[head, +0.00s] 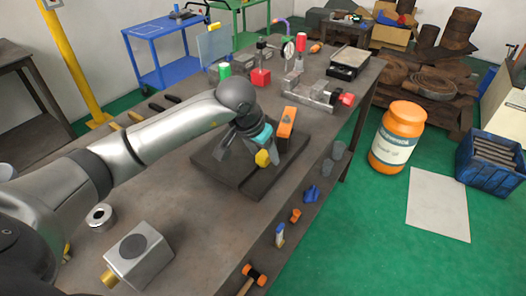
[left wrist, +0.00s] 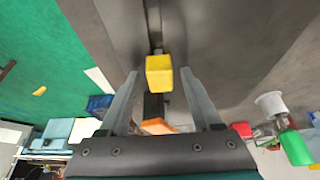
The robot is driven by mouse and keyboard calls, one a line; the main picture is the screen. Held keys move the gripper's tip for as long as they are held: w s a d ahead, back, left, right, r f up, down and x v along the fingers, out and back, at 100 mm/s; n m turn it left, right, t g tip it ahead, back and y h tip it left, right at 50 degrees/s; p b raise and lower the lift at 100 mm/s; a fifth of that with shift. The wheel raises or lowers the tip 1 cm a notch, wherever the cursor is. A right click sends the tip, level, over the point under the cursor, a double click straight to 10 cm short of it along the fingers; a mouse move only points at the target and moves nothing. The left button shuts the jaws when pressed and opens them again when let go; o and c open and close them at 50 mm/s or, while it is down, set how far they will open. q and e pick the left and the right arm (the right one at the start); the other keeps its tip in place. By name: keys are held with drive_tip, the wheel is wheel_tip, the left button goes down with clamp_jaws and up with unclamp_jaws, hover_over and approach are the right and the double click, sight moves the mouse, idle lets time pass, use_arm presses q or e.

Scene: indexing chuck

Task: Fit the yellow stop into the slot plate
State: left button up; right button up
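The yellow stop (head: 262,158) is a small block at the dark slot plate (head: 232,176), which lies on the bench. In the left wrist view the yellow stop (left wrist: 159,72) shows between my two fingertips, with a gap on each side. A narrow slot (left wrist: 153,25) runs along the plate in line with the stop. I cannot tell whether the stop sits in it. My left gripper (head: 241,151) is low over the plate, open, its fingers pointing down. An orange block (head: 287,122) stands on the plate behind the gripper. My right gripper is not in view.
A grey block with a round dark face (head: 138,252) and a metal ring (head: 99,216) are at the near left. Small blue and orange parts (head: 296,215) lie along the right bench edge. Gauges and a vise (head: 312,94) stand at the back.

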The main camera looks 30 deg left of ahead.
use_arm(q)
drive_tip(key=shift+o, duration=0.4)
drive_tip(key=shift+f, duration=0.1)
drive_tip(key=p+v, duration=0.1)
drive_tip(key=v, duration=1.4)
drive_tip(key=shift+r+p, duration=0.2)
drive_tip(key=shift+p, duration=0.1)
